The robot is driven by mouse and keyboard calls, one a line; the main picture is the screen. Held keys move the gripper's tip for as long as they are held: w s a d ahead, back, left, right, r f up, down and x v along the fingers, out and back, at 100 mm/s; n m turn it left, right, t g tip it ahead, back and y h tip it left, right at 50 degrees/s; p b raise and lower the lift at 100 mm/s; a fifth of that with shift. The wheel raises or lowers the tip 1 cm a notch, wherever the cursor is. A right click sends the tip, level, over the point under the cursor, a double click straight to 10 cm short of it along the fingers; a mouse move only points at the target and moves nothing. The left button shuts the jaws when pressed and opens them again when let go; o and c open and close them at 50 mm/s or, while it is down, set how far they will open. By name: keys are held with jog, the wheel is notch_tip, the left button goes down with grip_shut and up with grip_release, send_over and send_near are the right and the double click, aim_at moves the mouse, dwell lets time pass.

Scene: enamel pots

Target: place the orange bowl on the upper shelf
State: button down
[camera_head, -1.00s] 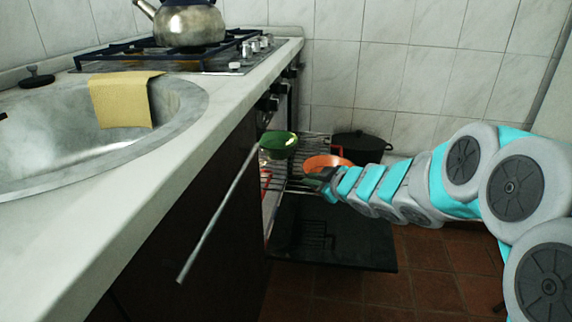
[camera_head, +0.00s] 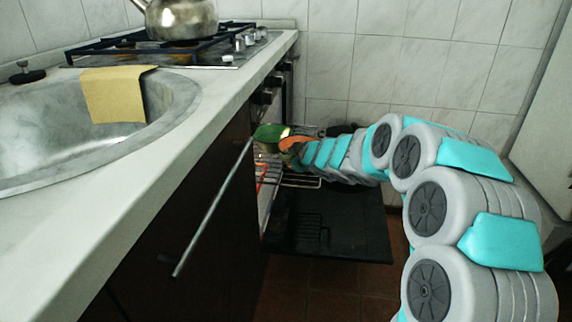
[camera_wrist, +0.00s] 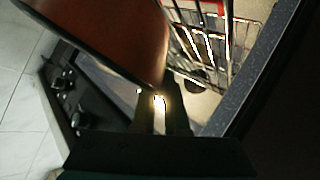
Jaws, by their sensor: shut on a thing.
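The orange bowl (camera_head: 296,141) is in my gripper (camera_head: 287,153) at the oven opening, partly hidden by the arm in the head view. In the wrist view the bowl (camera_wrist: 110,40) is large, dark orange-brown and tilted, its rim between the fingers of my gripper (camera_wrist: 160,112). A green bowl (camera_head: 270,133) is just left of the orange one in the head view. A wire rack (camera_head: 300,181) shows below the gripper; a wire rack also shows in the wrist view (camera_wrist: 215,45). The upper shelf is mostly hidden behind the arm and bowls.
The dark oven door (camera_head: 330,225) is open below the arm. A cabinet with a long metal handle (camera_head: 212,210) stands at left under the counter. A dark pot (camera_head: 336,130) is mostly hidden behind the arm. A red thing (camera_head: 262,177) shows inside the oven.

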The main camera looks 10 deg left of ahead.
notch_tip(320, 180, down, 3)
jog(key=shift+r+b, duration=0.2)
jog(key=shift+b, duration=0.45)
jog(key=shift+r, duration=0.1)
jog(key=c, duration=0.9)
grip_release()
jog(key=shift+c, duration=0.2)
